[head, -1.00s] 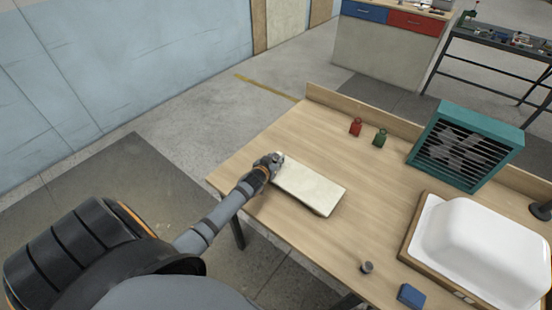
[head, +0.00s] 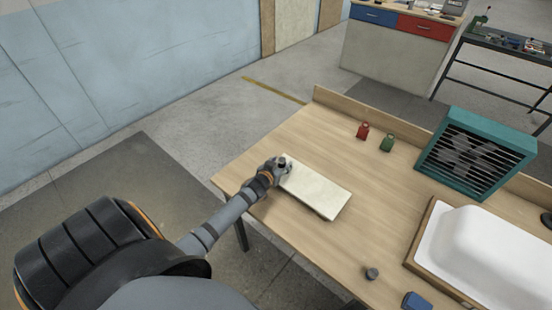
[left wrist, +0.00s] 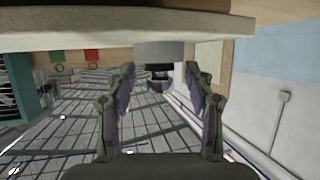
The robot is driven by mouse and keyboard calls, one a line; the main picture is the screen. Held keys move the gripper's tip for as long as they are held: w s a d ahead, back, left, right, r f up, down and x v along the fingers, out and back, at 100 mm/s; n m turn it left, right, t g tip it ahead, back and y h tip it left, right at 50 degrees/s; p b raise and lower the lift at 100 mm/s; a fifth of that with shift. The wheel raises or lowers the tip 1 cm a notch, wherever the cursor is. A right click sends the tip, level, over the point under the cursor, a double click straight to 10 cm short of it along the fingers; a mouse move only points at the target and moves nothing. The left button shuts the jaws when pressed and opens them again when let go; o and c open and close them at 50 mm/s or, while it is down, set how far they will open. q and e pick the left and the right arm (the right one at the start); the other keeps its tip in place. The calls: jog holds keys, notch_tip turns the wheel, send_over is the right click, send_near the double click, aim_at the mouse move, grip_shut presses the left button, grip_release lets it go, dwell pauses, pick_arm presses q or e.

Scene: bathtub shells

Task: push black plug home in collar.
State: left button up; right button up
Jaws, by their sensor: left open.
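The black plug (head: 282,161) shows as a small dark shape at the upper-left end of a pale slab on the bench. In the left wrist view, which is upside down, the black plug (left wrist: 158,68) sits at the free end of a grey collar (left wrist: 158,51). The collar stands out from the slab's pale face. My left gripper (head: 281,166) is at that end of the slab. In the left wrist view its two fingers (left wrist: 158,74) are open, one on each side of the plug, with gaps. How deep the plug sits is hard to tell. My right gripper is out of view.
The pale slab (head: 315,188) lies on the wooden bench (head: 300,132). A white tub shell (head: 480,255), a grey cylinder (head: 372,273) and a blue block (head: 416,300) are at right.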

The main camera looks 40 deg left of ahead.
pick_arm(q)
jog(key=v, duration=1)
jog(key=shift+s, duration=0.3)
jog(key=shift+r, duration=0.1)
